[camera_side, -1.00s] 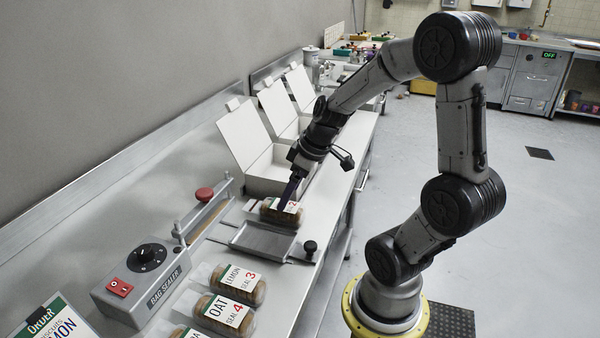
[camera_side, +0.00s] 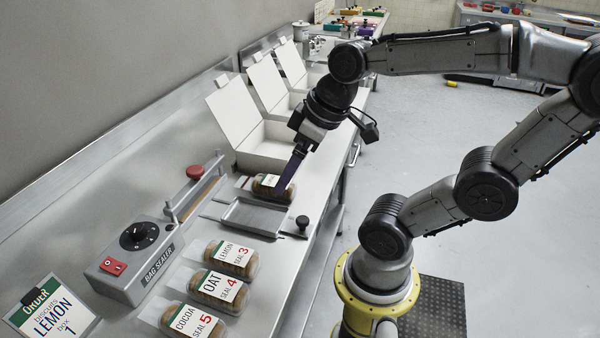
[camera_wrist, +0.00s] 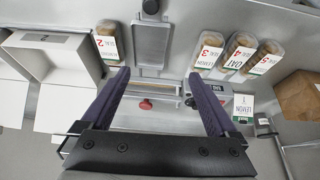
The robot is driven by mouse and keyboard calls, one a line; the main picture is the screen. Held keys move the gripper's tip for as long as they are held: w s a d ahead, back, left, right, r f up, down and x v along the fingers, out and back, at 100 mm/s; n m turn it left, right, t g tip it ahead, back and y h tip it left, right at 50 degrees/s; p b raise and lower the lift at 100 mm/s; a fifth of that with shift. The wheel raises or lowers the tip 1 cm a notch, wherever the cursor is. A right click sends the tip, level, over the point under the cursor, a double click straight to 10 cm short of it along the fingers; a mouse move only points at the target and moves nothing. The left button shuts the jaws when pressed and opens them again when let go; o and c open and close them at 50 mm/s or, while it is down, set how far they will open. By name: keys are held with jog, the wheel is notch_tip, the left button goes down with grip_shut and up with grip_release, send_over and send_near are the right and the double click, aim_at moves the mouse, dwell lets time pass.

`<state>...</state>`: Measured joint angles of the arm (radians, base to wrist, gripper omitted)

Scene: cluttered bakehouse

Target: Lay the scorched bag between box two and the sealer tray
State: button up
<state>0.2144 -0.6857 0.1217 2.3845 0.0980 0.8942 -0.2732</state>
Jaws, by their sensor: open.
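A bag of brown biscuits (camera_side: 262,186) with a white label lies on the bench between the nearest open white box (camera_side: 262,143) and the metal sealer tray (camera_side: 232,217). In the wrist view, the bag (camera_wrist: 107,44) shows a red 2, the box (camera_wrist: 42,37) has a 2 on its wall, and the tray (camera_wrist: 152,46) is right of the bag. Scorching cannot be made out. My gripper (camera_wrist: 158,74) is open, nothing between its fingers; the bag is beyond its left fingertip. In the side view, a dark finger crosses in front of the bag's right part.
Bags marked lemon 3 (camera_side: 231,257), oat 4 (camera_side: 218,286) and cocoa 5 (camera_side: 192,318) lie on the near bench. The bag sealer (camera_side: 130,262) with its red-knobbed lever and a lemon order card (camera_side: 52,314) stand left. More open boxes stand behind.

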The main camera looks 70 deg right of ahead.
jog(key=shift+s+a+t, duration=0.3)
jog(key=shift+s+a, duration=0.9)
